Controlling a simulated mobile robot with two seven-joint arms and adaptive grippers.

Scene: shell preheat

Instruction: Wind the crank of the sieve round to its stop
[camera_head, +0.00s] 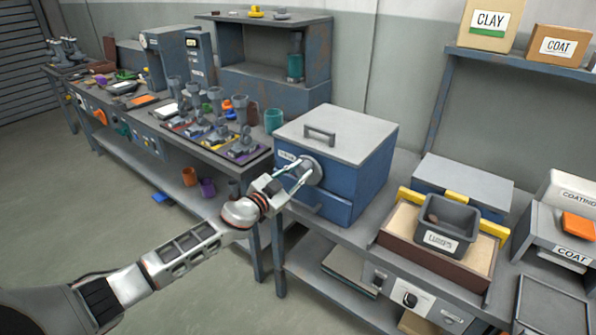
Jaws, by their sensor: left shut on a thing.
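The sieve (368,172) is a blue box on the bench, with a grey lid that has a bar handle on top. Its crank (314,167) is a round grey disc on the front face, near the upper left, beside a small white label. My left arm reaches in from the lower left. My left gripper (296,176) is at the crank and shut on its handle, which the fingers mostly hide. The crank's stop cannot be made out. My right gripper is not in view.
Right of the sieve, a grey bin (447,219) sits over a sand-coloured tray with yellow bars. Left, a dark tray (262,154) of several fittings lies on the other bench. CLAY and COAT boxes stand on the shelf (520,62).

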